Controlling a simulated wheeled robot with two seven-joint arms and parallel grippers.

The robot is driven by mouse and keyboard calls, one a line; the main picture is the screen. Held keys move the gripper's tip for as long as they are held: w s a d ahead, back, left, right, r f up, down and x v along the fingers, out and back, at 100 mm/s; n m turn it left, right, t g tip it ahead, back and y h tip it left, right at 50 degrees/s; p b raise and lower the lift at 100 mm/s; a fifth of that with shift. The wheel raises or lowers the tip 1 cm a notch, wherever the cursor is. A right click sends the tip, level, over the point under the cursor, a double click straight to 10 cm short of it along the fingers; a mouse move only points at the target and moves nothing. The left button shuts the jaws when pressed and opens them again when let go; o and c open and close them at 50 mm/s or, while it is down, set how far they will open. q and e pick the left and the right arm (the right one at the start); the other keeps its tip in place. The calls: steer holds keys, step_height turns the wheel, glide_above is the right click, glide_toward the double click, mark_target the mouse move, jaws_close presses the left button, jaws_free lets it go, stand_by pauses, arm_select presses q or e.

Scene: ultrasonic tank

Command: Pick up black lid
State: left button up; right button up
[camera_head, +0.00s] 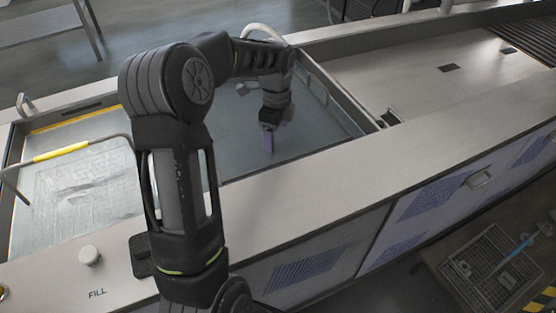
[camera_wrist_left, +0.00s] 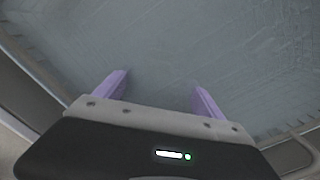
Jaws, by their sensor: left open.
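My left gripper (camera_head: 268,140) hangs, fingers down, over the grey tank basin (camera_head: 335,125) in the head view. In the left wrist view its two purple fingers (camera_wrist_left: 160,82) are apart, with nothing between them. Below them is only the blue-grey surface of the tank. I cannot make out a black lid for certain in either view. A small dark flat piece (camera_head: 142,256) lies on the front ledge, partly hidden behind my left arm. My right gripper is not in view.
A bent rail with a yellow sleeve (camera_head: 60,152) stands over the tank's left part. A metal tray (camera_head: 490,268) lies at lower right. The right-hand deck is mostly clear.

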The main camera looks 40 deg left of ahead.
mark_target(276, 158)
arm_select(q)
steer(key=shift+f, duration=1.3)
step_height(276, 158, down, 5)
steer(key=shift+s+f, duration=0.1)
steer(key=shift+c, duration=0.2)
jaws_close()
stand_by(0.5)
